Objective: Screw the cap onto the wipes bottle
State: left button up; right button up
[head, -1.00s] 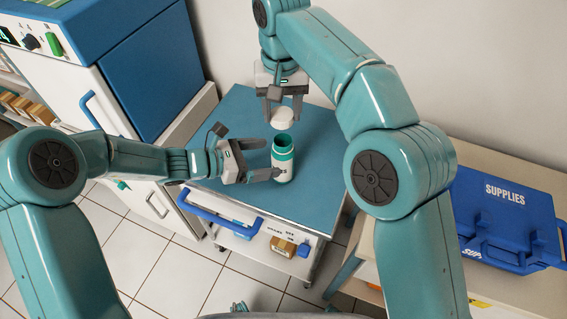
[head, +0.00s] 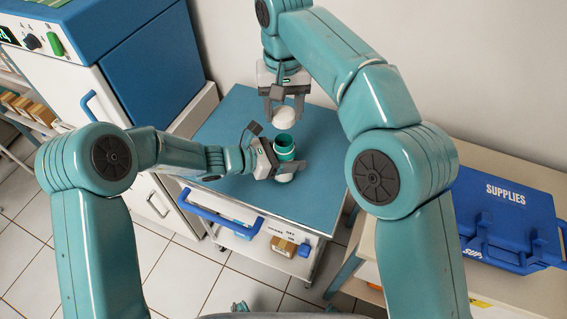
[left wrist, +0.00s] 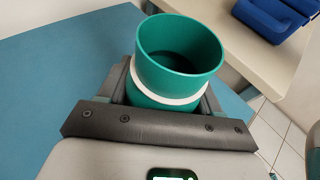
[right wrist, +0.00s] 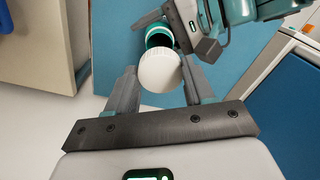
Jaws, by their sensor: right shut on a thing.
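The wipes bottle (head: 284,154), teal with a white band, stands upright and uncapped on the blue cart top; its open mouth (left wrist: 180,50) fills the left wrist view. My left gripper (head: 289,157) is around the bottle, one finger on each side; I see no firm contact, and the fingers look slightly apart from it. My right gripper (head: 284,104) points down, shut on the white domed cap (head: 284,118). The cap hangs just above the bottle mouth, apart from it. In the right wrist view the cap (right wrist: 159,71) sits between the fingertips and partly hides the bottle.
The blue cart top (head: 235,115) is otherwise clear around the bottle. A white and blue cabinet (head: 150,75) stands at left. A blue supplies case (head: 508,215) lies on the beige bench at right. A blue drawer handle (head: 222,217) juts from the cart front.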

pick_arm(q)
jog(key=c, duration=0.5)
pick_arm(e)
send_over(283, 135)
jog(key=s, duration=0.2)
jog(key=shift+s+d+f, duration=0.1)
jog(key=shift+d+f, duration=0.05)
jog(key=shift+f, duration=2.35)
jog(key=shift+f, duration=0.9)
jog(key=shift+f, duration=0.55)
pick_arm(q)
grip_shut()
pick_arm(e)
jog(key=o, duration=1)
